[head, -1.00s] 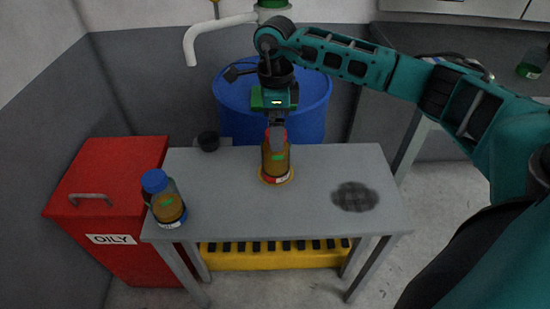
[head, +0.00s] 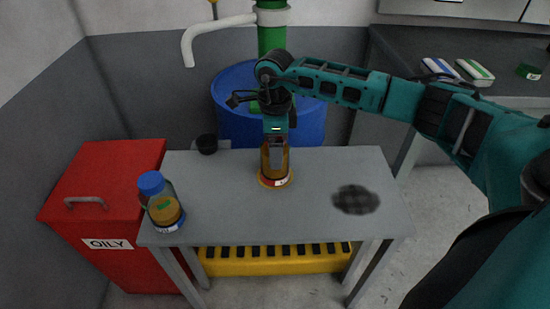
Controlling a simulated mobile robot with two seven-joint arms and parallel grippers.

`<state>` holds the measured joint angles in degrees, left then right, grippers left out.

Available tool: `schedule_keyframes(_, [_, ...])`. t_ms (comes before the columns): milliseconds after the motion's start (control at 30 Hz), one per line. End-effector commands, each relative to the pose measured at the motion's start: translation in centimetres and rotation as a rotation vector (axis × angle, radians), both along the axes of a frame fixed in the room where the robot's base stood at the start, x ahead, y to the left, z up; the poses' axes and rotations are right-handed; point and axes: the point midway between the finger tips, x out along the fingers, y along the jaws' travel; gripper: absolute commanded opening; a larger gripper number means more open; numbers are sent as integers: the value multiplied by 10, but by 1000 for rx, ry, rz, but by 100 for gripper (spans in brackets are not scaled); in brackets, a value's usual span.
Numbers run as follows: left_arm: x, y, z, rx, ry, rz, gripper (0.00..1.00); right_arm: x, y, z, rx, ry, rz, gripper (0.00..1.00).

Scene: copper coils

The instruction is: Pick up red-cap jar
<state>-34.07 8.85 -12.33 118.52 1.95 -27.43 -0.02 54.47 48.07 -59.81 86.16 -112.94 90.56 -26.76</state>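The jar (head: 274,181) stands upright near the middle of the grey table, with amber contents and a red-and-white label low on its side. A yellowish round rim shows at its foot. My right gripper (head: 275,155) points straight down over the jar, its fingers at the jar's upper part. The fingers and the gripper body hide the red cap. I cannot tell whether the fingers are closed on the jar or only beside it. My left gripper is not in view.
A blue-capped jar (head: 162,204) stands at the left edge of the table (head: 320,165). A small black cup (head: 207,144) is at the back left, and a dark round patch (head: 356,199) lies at the right. A red bin (head: 100,195) and a blue drum (head: 235,110) stand close by.

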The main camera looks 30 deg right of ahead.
Motion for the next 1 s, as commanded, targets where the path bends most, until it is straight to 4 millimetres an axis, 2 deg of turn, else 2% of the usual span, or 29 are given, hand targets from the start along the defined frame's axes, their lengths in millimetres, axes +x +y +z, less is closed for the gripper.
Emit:
schedule_keyframes(67, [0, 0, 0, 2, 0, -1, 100, 0, 0, 0, 0, 0, 0, 73])
schedule_keyframes(467, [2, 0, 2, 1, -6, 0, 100, 0, 0, 0, 0, 0, 0, 35])
schedule_keyframes(767, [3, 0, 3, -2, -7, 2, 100, 1, 0, 3, 1, -3, -1, 34])
schedule_keyframes(867, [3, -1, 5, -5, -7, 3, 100, 1, 0, 10, 2, -3, -1, 34])
schedule_keyframes(1000, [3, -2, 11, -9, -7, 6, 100, 1, 0, 29, 0, -6, 0, 34])
